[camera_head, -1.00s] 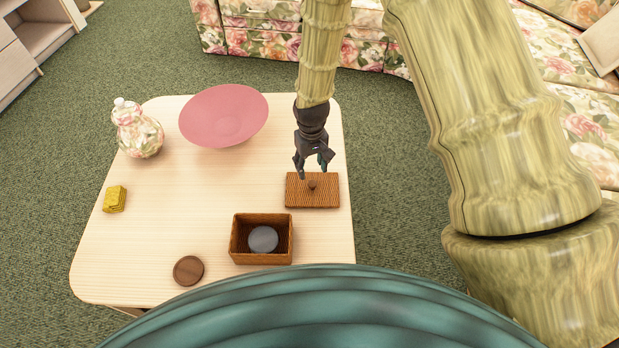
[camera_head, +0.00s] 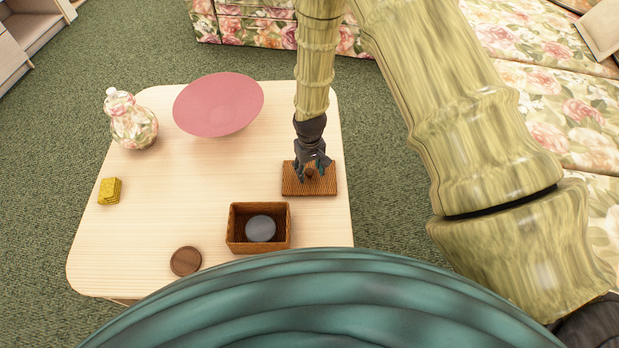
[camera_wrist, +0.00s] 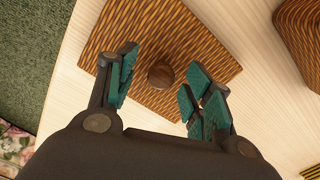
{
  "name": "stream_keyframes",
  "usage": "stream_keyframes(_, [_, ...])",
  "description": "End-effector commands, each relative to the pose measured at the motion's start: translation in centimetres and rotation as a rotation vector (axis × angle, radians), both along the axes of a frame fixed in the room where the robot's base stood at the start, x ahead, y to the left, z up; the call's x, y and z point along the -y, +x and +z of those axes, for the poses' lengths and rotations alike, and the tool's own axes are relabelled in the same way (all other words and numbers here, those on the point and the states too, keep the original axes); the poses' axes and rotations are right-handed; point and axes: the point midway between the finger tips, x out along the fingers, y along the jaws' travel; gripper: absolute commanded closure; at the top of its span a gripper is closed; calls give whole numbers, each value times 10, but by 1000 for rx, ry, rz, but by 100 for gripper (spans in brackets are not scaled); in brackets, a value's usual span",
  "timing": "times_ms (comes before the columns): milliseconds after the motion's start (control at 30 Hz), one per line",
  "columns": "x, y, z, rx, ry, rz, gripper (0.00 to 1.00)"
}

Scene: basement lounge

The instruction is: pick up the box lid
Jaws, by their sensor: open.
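The box lid (camera_head: 325,187) is a flat brown wicker rectangle lying on the table near its right edge. A round dark wooden knob (camera_wrist: 161,75) stands at its middle. My gripper (camera_head: 312,175) is right over the lid. In the wrist view my gripper (camera_wrist: 160,95) is open, with the knob between its teal-padded fingers and a gap on each side. In the wrist view the lid (camera_wrist: 190,40) lies under the fingers. The open wicker box (camera_head: 242,243) stands on the table to the lower left of the lid, with a grey round thing (camera_head: 261,228) inside.
The pale wooden table (camera_head: 190,185) also bears a pink bowl (camera_head: 218,104), a floral jar (camera_head: 132,122), a small yellow stack (camera_head: 109,190) and a round brown disc (camera_head: 186,261). The table's middle is clear. A floral sofa (camera_head: 560,115) is at the right.

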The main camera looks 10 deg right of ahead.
Motion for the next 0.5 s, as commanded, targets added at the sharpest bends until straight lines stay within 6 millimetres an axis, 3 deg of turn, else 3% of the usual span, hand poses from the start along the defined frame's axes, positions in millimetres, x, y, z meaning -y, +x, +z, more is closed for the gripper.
stream_keyframes(100, [-1,0,-12,1,0,1,49])
stream_keyframes(333, [-1,0,-13,1,0,1,49])
stream_keyframes(500, [-1,0,-13,1,0,1,78])
